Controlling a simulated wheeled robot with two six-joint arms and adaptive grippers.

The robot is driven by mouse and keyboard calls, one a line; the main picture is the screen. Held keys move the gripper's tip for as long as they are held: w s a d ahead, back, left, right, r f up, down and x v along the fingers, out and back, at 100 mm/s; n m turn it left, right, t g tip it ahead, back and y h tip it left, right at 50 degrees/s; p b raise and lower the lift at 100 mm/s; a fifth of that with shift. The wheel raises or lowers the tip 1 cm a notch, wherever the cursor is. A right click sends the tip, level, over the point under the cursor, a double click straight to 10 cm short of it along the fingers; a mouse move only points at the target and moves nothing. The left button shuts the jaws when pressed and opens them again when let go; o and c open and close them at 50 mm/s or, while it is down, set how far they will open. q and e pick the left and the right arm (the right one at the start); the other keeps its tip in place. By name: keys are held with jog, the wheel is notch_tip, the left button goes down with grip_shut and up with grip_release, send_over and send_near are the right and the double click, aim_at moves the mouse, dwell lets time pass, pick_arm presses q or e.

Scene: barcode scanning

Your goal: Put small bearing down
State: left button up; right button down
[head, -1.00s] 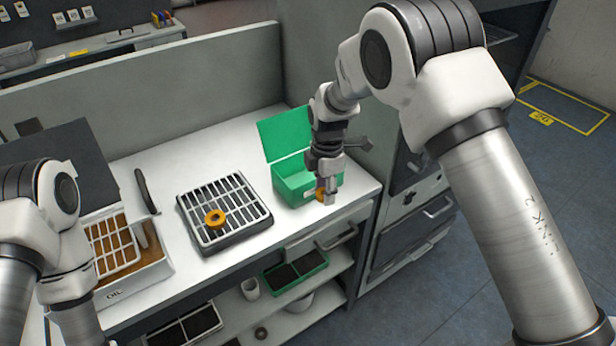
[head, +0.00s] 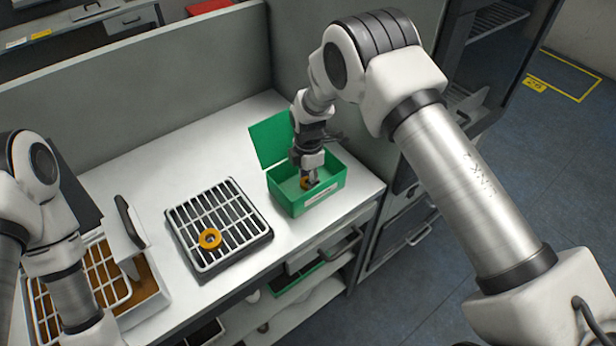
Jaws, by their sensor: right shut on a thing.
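My right gripper (head: 309,182) points down inside the open green box (head: 325,199) at the right of the worktop. It is shut on a small orange-yellow bearing (head: 304,184), partly hidden by the fingers. Whether the bearing touches the box floor I cannot tell. A second, larger-looking orange bearing (head: 209,238) lies flat on the rack with white bars. My left arm comes in at the left edge; its gripper is not visible.
The barred rack (head: 258,238) sits mid-worktop. An oil tray (head: 150,300) with a white grid stands at the left, with a dark-handled tool (head: 128,220) beside it. The box's raised green lid (head: 270,138) stands behind. Worktop is clear behind the rack.

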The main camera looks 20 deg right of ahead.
jog(key=shift+w+f, duration=0.25)
jog(key=shift+f, duration=0.65)
jog(key=shift+s+r, duration=0.1)
jog(key=shift+s, duration=0.1)
jog(key=c, duration=0.9)
grip_release()
jog(key=shift+o, duration=1.1)
jog(key=shift+f, duration=0.2)
jog(key=shift+w, duration=0.1)
jog(key=shift+r, duration=0.1)
